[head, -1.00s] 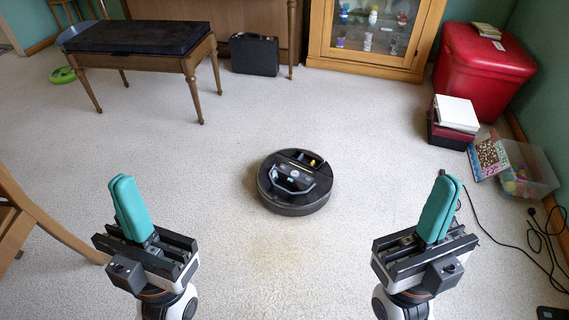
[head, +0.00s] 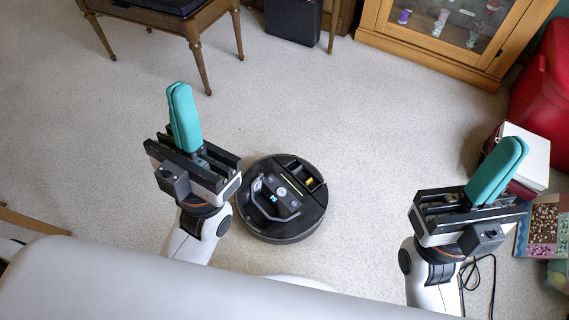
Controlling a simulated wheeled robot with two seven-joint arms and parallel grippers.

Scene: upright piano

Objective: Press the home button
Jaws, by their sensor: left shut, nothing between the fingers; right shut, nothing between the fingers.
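A round black robot vacuum (head: 283,225) lies on the carpet between my two arms. Its top has a grey handle-like loop, a small lit display and a round light button (head: 282,192), which looks like the home button; its marking is too small to read. My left gripper (head: 184,118) is shut and empty, held above the floor up and left of the vacuum. My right gripper (head: 498,170) is shut and empty, well to the right of the vacuum. Neither gripper touches it.
A wooden bench (head: 190,28) stands at the upper left, with a black case (head: 293,20) beside it. A glass-front cabinet (head: 425,45) is at the upper right. A red bin (head: 545,85), boxes (head: 530,155) and a black cable (head: 478,275) lie right. Carpet above the vacuum is clear.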

